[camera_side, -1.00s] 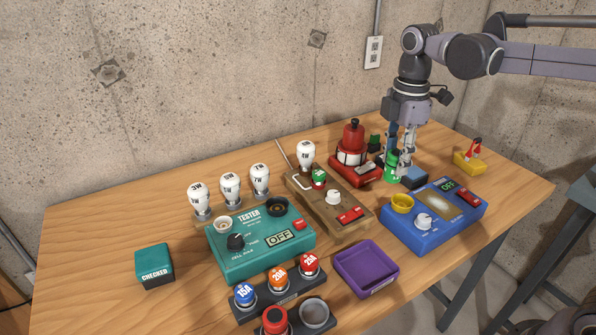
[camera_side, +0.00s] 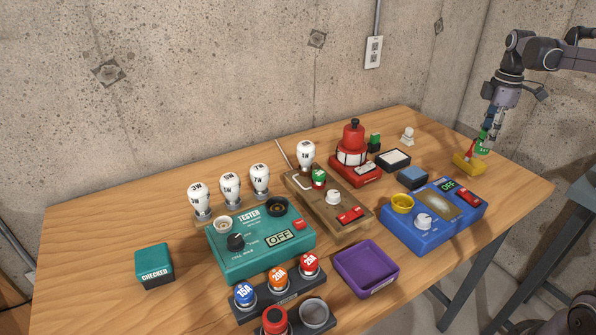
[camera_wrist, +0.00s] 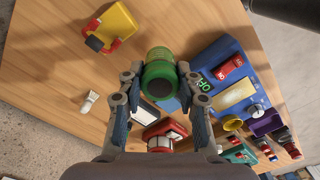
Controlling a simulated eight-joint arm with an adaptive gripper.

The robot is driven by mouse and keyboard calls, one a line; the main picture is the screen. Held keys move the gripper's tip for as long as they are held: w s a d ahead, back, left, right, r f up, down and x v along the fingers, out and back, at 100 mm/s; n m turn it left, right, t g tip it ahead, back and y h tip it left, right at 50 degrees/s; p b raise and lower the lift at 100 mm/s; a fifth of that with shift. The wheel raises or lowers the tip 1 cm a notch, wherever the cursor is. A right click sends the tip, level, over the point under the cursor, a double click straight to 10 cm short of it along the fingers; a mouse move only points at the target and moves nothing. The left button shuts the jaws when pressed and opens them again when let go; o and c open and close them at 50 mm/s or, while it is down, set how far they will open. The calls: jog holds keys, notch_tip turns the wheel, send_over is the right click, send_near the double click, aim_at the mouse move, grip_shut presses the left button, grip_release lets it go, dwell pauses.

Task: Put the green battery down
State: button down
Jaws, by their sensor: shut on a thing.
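The green battery (camera_wrist: 159,77) is between the fingers of my gripper (camera_wrist: 160,92), which is shut on it in the wrist view. In the side view my gripper (camera_side: 486,140) holds the green battery (camera_side: 483,147) at the right end of the table, close to the yellow block with a red clip (camera_side: 466,162). The battery looks raised above the table in the wrist view. Whether it touches the yellow block cannot be told from the side view.
A blue box with a dial (camera_side: 432,218) stands in front. A small dark blue block (camera_side: 412,177), a white-topped tray (camera_side: 393,160) and a white bulb (camera_side: 407,136) lie to the left. A purple tray (camera_side: 366,269) is nearer. Bare wood (camera_side: 515,188) is at the right corner.

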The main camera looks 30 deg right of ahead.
jog(key=w+a+f, duration=0.2)
jog(key=w, duration=0.1)
jog(key=w+a+f, duration=0.2)
jog(key=w, duration=0.1)
jog(key=w+a+f, duration=0.2)
jog(key=w+f, duration=0.1)
jog(key=shift+w, duration=0.25)
jog(key=shift+f, duration=1.9)
jog(key=shift+f, duration=0.15)
jog(key=c, duration=0.9)
grip_release()
